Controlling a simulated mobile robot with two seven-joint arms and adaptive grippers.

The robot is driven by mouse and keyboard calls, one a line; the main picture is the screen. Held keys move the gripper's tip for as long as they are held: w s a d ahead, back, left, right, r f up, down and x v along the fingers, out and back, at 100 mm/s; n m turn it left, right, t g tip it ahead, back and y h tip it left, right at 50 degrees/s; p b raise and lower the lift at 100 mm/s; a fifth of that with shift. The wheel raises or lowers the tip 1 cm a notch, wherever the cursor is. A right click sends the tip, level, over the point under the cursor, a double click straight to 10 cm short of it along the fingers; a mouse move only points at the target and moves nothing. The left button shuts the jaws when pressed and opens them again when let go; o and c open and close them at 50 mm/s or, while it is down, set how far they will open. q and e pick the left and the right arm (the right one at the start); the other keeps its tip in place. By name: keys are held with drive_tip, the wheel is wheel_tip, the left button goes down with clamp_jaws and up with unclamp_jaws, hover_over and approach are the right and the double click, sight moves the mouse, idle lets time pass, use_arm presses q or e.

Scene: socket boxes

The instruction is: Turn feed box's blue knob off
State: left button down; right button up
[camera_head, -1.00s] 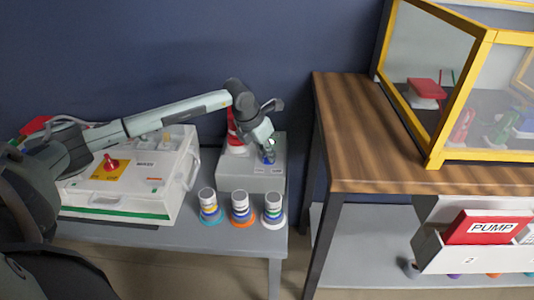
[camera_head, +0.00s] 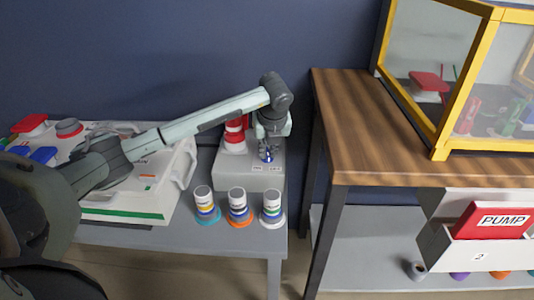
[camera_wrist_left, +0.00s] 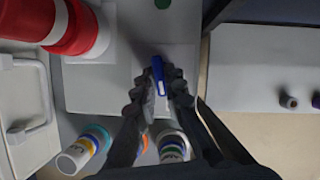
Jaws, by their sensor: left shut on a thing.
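The feed box is the light grey box (camera_head: 238,178) at the back right of the grey table; its top also fills the middle of the left wrist view (camera_wrist_left: 92,88). A blue knob (camera_head: 267,157) sits on its top, near the right side. In the left wrist view the knob (camera_wrist_left: 158,73) is a narrow blue bar with a pale line. My left gripper (camera_head: 267,150) reaches down over it from above. Its two dark fingers (camera_wrist_left: 161,76) are shut on the knob, one on each side, partly hiding it. My right gripper is not in view.
A red-and-white cylinder (camera_head: 235,136) stands on the box left of the knob. Three banded cylinders (camera_head: 238,206) stand in front. A white case (camera_head: 125,205) lies to the left under my arm. A wooden-topped bench (camera_head: 400,172) stands at the right across a gap.

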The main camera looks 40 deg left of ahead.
use_arm(q)
drive_tip(key=n, duration=0.1)
drive_tip(key=n+g, duration=0.1)
drive_tip(key=n, duration=0.1)
drive_tip(key=shift+w+d+n+y, duration=0.1)
drive_tip(key=shift+w+n+y, duration=0.05)
drive_tip(key=shift+n+y, duration=0.15)
drive_tip(key=shift+n+g+y+b, duration=0.3)
drive_tip(key=shift+n+g, duration=0.3)
drive_tip(key=shift+n, duration=0.7)
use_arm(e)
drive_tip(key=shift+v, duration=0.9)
use_arm(q)
drive_tip(key=shift+n, duration=0.3)
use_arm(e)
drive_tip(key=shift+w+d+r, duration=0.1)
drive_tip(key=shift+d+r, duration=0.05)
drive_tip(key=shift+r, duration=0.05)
use_arm(q)
drive_tip(key=c, duration=1.6)
unclamp_jaws()
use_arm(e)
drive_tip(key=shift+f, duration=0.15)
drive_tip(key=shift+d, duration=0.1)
use_arm(q)
drive_tip(key=w+v, duration=0.1)
drive_tip(key=v, duration=1.1)
drive_tip(key=shift+s, duration=0.35)
